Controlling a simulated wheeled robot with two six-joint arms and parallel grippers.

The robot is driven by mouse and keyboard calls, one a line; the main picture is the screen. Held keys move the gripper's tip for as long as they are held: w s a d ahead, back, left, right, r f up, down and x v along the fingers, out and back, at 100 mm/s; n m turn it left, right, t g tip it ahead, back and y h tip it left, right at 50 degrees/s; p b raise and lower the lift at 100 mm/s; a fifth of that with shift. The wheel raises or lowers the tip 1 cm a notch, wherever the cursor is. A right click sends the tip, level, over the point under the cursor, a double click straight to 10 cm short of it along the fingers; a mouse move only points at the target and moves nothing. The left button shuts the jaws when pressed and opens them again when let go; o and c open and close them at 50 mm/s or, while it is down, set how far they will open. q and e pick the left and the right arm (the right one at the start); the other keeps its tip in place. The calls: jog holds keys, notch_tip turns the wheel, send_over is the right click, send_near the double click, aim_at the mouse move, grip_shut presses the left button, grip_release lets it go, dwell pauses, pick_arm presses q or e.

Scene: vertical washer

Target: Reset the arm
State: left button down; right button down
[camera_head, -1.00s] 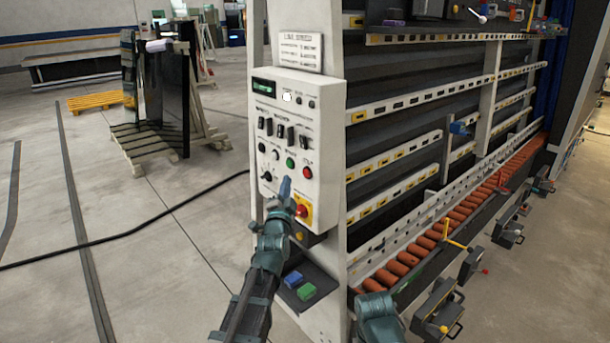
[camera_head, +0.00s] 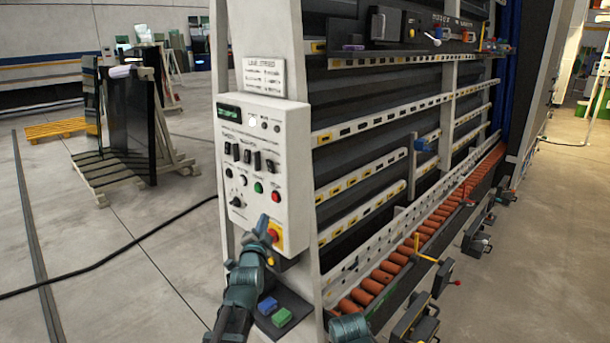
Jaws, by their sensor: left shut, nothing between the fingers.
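My left gripper (camera_head: 264,226) is shut and empty, its blue-grey tip pointing up in front of the lower part of the white control panel (camera_head: 264,160). In the picture it overlaps the area beside the red knob on its yellow plate (camera_head: 276,236); I cannot tell whether it touches. The panel carries a lit green display (camera_head: 229,112), a row of black switches, a green button (camera_head: 258,187) and a red button (camera_head: 276,196). Part of my right arm shows at the bottom edge; its gripper is not in view.
A small dark shelf with a blue block (camera_head: 267,306) and a green block (camera_head: 282,317) sits below the panel. The washer's orange rollers (camera_head: 397,260) run off to the right, with clamps along their outer side. A black cable (camera_head: 120,252) crosses the open floor at left.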

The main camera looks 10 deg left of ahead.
pick_arm(q)
jog(key=s+d+f+n+g+h, duration=0.1)
jog(key=s+d+f+g, duration=0.45)
jog(key=f, duration=0.25)
jog(key=s+d+f+n+g+h, duration=0.1)
jog(key=s+d+f+g+h, duration=0.1)
jog(key=s+d+f+g, duration=0.45)
jog(key=s+d+f+n+g+y, duration=0.1)
jog(key=s+f+n+g, duration=0.1)
jog(key=s, duration=0.9)
jog(key=s+d+f+n+g+y, duration=0.1)
jog(key=s+f+g, duration=0.4)
jog(key=s, duration=0.6)
jog(key=shift+f+n+y, duration=0.7)
jog(key=shift+f, duration=0.25)
jog(key=shift+w, duration=0.1)
